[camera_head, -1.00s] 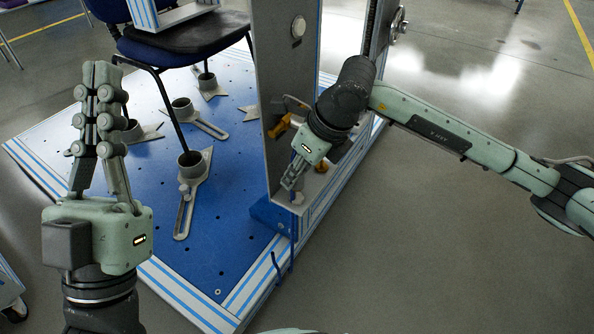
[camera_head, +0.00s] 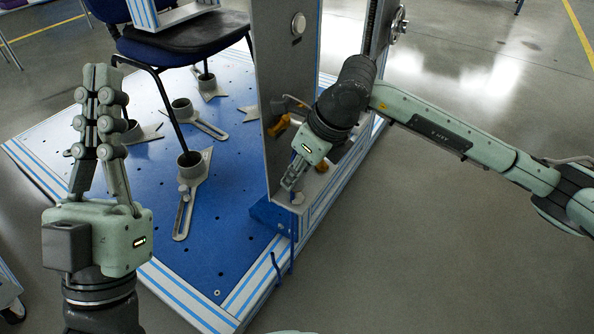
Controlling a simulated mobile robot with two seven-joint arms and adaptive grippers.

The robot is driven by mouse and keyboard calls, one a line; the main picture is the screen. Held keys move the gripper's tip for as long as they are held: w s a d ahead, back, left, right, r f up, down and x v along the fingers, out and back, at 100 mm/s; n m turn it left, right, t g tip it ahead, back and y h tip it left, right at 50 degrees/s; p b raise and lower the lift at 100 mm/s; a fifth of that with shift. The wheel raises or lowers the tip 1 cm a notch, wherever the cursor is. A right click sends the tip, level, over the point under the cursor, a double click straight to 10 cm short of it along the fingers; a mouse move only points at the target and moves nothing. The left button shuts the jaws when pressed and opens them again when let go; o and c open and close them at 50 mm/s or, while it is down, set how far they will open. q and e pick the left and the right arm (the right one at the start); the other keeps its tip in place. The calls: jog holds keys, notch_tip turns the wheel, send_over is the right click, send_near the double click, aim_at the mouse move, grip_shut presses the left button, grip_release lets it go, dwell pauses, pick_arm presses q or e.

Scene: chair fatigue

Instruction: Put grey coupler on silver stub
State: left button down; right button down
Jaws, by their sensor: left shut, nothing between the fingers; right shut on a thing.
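My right gripper (camera_head: 290,184) reaches in from the right, inside the upright grey frame, with its fingers pointing down toward the frame's blue base. It is shut on a small grey piece, apparently the grey coupler, which the fingers mostly hide. A small pale grey part (camera_head: 297,198) shows just below the fingertips at the base; I cannot tell whether it is the coupler or the silver stub, or whether the two touch. My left gripper (camera_head: 99,88) is raised at the left, pointing up, shut and empty, far from the frame.
The upright frame panel (camera_head: 283,60) stands just left of my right gripper. Brass-coloured fittings (camera_head: 321,166) sit inside the frame. A dark chair (camera_head: 185,42) stands on the blue platform (camera_head: 228,225) among metal clamps. The floor at right is clear.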

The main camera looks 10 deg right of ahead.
jog(key=shift+f+b, duration=1.3)
jog(key=shift+f, duration=0.1)
jog(key=c, duration=1.2)
grip_release()
jog(key=shift+o, duration=0.2)
jog(key=shift+r, duration=0.1)
jog(key=v, duration=1.2)
